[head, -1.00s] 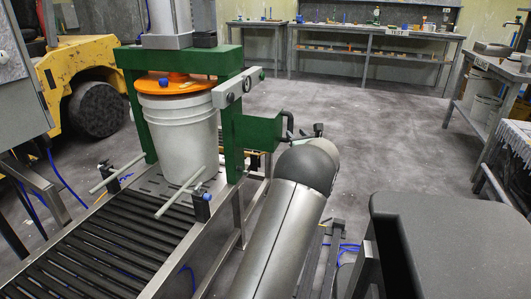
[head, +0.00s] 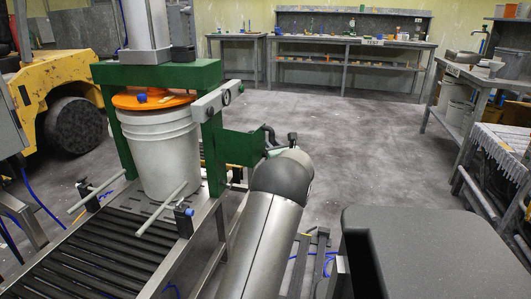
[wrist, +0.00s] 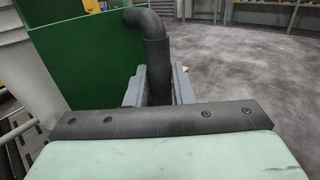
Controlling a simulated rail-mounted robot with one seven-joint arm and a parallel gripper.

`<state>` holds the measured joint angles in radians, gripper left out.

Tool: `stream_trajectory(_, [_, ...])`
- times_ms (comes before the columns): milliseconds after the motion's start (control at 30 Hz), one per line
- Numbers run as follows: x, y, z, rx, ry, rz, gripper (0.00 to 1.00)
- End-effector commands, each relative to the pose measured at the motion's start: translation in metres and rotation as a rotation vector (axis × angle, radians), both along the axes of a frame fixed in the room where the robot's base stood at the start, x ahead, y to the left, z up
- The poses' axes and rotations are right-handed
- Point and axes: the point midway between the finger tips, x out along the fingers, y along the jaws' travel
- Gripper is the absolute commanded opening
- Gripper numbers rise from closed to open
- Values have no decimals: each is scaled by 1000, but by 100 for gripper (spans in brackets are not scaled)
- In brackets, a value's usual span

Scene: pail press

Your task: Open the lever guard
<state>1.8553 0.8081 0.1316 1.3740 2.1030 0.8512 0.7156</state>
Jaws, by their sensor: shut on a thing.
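The press has a green frame (head: 215,158) with a green boxy panel (head: 240,148) on its right side, which looks like the lever guard. A dark bent handle (head: 269,132) stands beside this panel. In the wrist view, the green panel (wrist: 85,60) fills the upper left and the bent handle (wrist: 154,45) rises upright before me, curving left at its top towards the panel. My gripper (wrist: 158,82) is shut on the handle's lower part, one finger on each side. In the head view, my arm hides most of my gripper. Any lever behind the panel is hidden.
A white pail (head: 166,150) with an orange lid (head: 155,101) stands under the press on a roller conveyor (head: 90,250). Workbenches (head: 350,50) line the back wall. A grey table (head: 480,75) stands at right. The floor (head: 340,150) behind the press is open.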

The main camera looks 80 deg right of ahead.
Motion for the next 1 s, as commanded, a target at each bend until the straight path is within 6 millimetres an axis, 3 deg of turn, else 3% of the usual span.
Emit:
stream_trajectory(200, [0,19,-1,-1,-2,4,2])
stream_trajectory(633, [0,25,0,-2,-1,5,2])
stream_trajectory(1000, [6,64,-1,-2,0,9,2])
